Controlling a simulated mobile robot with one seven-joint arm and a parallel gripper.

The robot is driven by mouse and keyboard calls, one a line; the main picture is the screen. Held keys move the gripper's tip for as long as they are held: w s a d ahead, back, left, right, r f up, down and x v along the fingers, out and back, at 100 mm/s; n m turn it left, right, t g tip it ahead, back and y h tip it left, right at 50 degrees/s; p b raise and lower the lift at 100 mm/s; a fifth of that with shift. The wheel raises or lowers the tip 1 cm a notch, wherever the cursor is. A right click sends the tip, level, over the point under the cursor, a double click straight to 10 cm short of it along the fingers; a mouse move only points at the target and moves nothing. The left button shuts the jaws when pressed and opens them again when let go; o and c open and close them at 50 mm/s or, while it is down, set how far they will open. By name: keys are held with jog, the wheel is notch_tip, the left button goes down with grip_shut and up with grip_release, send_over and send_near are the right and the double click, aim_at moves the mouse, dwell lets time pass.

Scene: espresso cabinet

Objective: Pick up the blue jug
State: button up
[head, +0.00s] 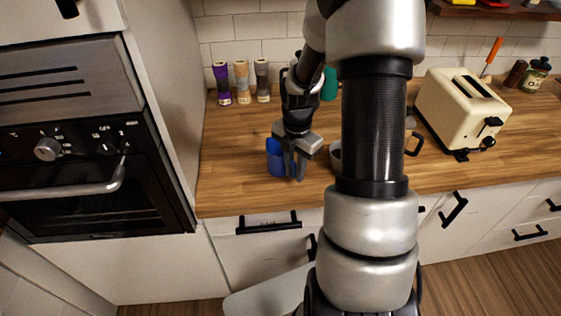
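The blue jug (274,158) stands on the wooden counter, left of the arm and near the counter's front part. My gripper (296,172) points down right beside the jug, at its right side in the picture. The fingers overlap the jug's right edge. I cannot tell whether a finger is inside the jug or only in front of it, or whether they touch it. The gap between the fingers is too small to judge.
Several spice bottles (241,82) stand at the back left. A cream toaster (463,108) stands on the right. A dark-handled mug (413,144) is partly hidden behind my arm. The oven (75,150) is on the left. Counter (231,160) left of the jug is clear.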

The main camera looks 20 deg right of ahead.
jog(key=shift+c, duration=0.5)
grip_shut()
jog(key=shift+r, duration=0.25)
